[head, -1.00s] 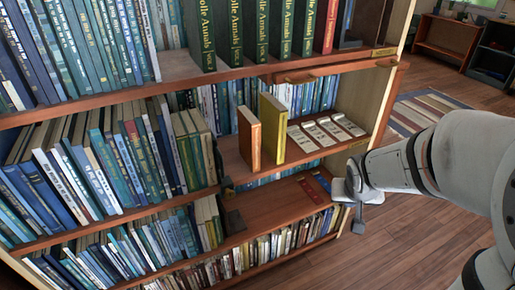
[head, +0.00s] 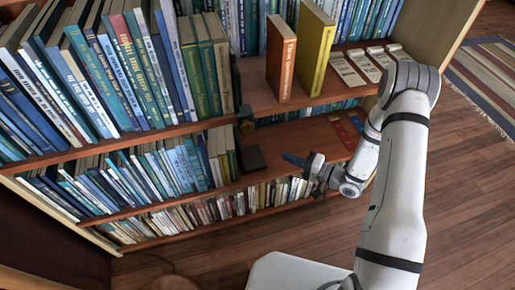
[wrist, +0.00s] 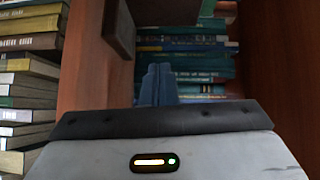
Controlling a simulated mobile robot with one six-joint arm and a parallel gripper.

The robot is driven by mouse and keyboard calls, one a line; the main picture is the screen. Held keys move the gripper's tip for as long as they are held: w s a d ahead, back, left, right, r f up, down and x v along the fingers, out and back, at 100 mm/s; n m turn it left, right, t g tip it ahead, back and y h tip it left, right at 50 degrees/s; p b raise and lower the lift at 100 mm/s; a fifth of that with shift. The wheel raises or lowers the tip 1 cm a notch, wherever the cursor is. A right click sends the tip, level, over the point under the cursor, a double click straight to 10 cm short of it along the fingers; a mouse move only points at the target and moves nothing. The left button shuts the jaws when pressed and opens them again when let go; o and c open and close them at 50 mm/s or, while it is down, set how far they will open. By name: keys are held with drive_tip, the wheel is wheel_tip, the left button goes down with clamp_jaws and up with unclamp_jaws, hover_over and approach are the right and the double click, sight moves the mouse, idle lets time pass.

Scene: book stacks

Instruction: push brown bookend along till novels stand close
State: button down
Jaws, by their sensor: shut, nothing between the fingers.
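The brown bookend (head: 252,158) is a dark block on the lower shelf, at the right end of a row of novels (head: 215,157). The novels are blue, green and cream; many on the left lean, while those beside the bookend stand nearly upright. My gripper (head: 290,159) has its blue fingers shut and empty. It is over the right part of the lower shelf, to the right of the bookend and apart from it. In the wrist view the shut fingers (wrist: 157,84) point inward, and a dark brown piece (wrist: 119,28), probably the bookend, shows above them.
Another dark bookend (head: 246,122) ends the row on the shelf above. An orange book (head: 281,60) and a yellow book (head: 314,50) stand on that shelf. Red and blue flat pieces (head: 346,132) lie on the lower shelf's right. Bare board (head: 290,140) lies right of the bookend.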

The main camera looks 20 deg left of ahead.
drive_tip(key=shift+s+a+f+y, duration=0.2)
drive_tip(key=shift+s+a+y, duration=0.1)
drive_tip(key=shift+y, duration=0.1)
drive_tip(key=b, duration=0.4)
hover_over(252, 161)
drive_tip(key=w+d, duration=0.2)
drive_tip(key=d, duration=0.2)
drive_tip(key=shift+a, duration=0.2)
drive_tip(key=shift+s+a, duration=0.35)
drive_tip(key=shift+a, duration=0.2)
drive_tip(key=shift+s+a, duration=0.3)
drive_tip(key=shift+a, duration=0.25)
drive_tip(key=shift+s+a+r+b, duration=0.1)
drive_tip(key=shift+s+a+b, duration=0.35)
drive_tip(key=shift+a, duration=0.2)
